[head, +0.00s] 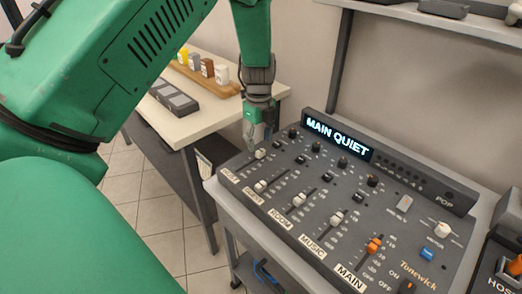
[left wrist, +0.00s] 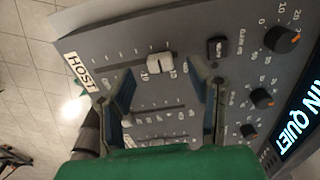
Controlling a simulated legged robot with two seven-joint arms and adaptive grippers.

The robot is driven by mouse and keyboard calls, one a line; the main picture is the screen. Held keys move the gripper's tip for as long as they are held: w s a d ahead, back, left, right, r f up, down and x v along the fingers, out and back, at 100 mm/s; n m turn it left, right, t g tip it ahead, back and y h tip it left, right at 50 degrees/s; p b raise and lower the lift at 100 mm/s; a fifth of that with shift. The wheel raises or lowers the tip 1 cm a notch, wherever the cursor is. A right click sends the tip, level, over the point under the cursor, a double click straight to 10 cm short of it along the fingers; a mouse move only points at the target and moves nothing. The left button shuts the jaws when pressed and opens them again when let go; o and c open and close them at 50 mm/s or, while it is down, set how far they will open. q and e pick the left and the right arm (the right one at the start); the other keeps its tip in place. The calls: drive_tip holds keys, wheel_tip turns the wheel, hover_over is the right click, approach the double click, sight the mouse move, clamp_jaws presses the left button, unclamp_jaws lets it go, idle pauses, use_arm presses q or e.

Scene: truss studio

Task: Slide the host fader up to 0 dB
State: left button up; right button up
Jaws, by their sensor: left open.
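The host fader's white cap (head: 260,154) is at the far left of the grey mixer's fader row, above its HOST label (head: 229,175). The cap also shows in the left wrist view (left wrist: 160,62), well away from the HOST label (left wrist: 80,72) along its slot. Its exact scale reading is too small to tell. My left gripper (head: 259,142) reaches down from above, just over the host cap. In the left wrist view its fingers (left wrist: 162,72) are spread, with the cap between and slightly beyond the tips; no contact is clear. My right gripper is out of view.
The mixer (head: 385,206) has neighbouring white faders, an orange main fader (head: 374,245) and knobs close by. Its display (head: 338,137) reads MAIN QUIET. A side table (head: 185,124) holds small jars (head: 207,68). A shelf (head: 430,16) overhangs behind.

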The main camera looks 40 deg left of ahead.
sight(260, 150)
use_arm(q)
wheel_tip(260, 150, down, 3)
drive_tip(key=shift+a+r, duration=0.1)
drive_tip(key=shift+f, duration=0.3)
drive_tip(key=shift+d, duration=0.6)
drive_tip(key=shift+a+f, duration=0.1)
drive_tip(key=shift+a, duration=0.05)
drive_tip(key=c, duration=1.1)
drive_tip(key=shift+s+a, duration=0.1)
drive_tip(key=shift+a, duration=0.05)
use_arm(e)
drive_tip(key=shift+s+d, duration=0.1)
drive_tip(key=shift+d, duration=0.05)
